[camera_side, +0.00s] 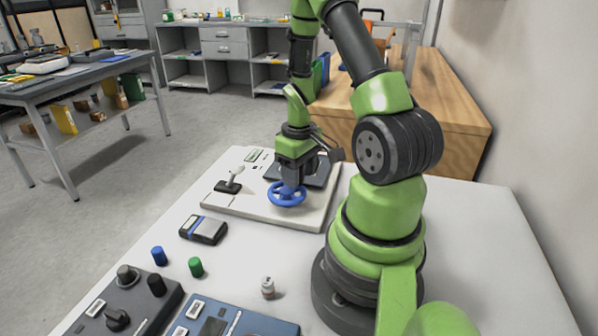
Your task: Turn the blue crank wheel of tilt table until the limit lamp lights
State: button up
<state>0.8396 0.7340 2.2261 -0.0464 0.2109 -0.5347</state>
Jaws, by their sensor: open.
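The blue crank wheel (287,200) lies on the white base plate (237,208) of the tilt table, towards its front right. My gripper (291,184) points down right over the wheel, at its hub, and is open. I cannot tell from this view whether the fingers touch the wheel. A dark tilting plate (315,177) sits behind the wheel, partly hidden by my gripper. No lit lamp can be made out in this view.
A small lever on a dark block (228,186) stands left of the wheel. Control boxes (130,303) fill the near left. The table's right side (480,260) is clear.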

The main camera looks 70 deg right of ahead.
grip_shut()
jog(key=shift+s+a+m, duration=0.15)
jog(key=shift+s+m, duration=0.05)
jog(key=shift+m, duration=0.5)
jog(key=shift+s+a+m, duration=0.1)
jog(key=shift+s+m, duration=0.05)
jog(key=shift+m, duration=0.55)
grip_release()
notch_tip(320, 180, up, 10)
jog(key=shift+f, duration=0.1)
